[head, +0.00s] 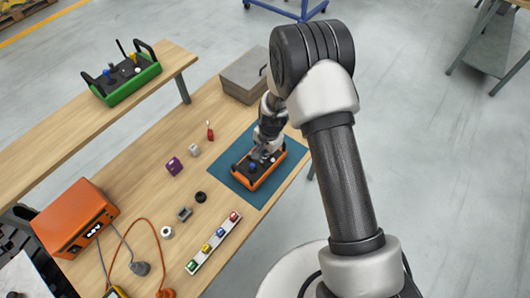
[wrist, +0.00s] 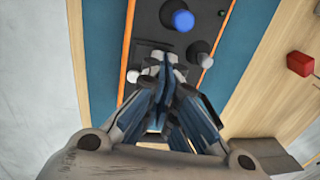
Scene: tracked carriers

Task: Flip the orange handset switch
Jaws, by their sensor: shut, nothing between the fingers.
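The orange handset (head: 262,181) lies on a blue-green mat (head: 231,184) near the bench's right edge. In the wrist view its dark panel (wrist: 150,22) has orange side edges, a blue knob (wrist: 183,19), a dark stick with a grey base (wrist: 197,52) and a small white knob (wrist: 132,76). My gripper (wrist: 163,62) is shut and empty, its tips over the panel between the white knob and the stick. It also shows over the handset in the head view (head: 260,155). I cannot tell whether the tips touch anything. The fingers hide the panel beneath them; no switch is clearly identifiable.
A green handset (head: 130,88) stands on the raised shelf at left. A grey box (head: 243,78) stands behind the mat.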

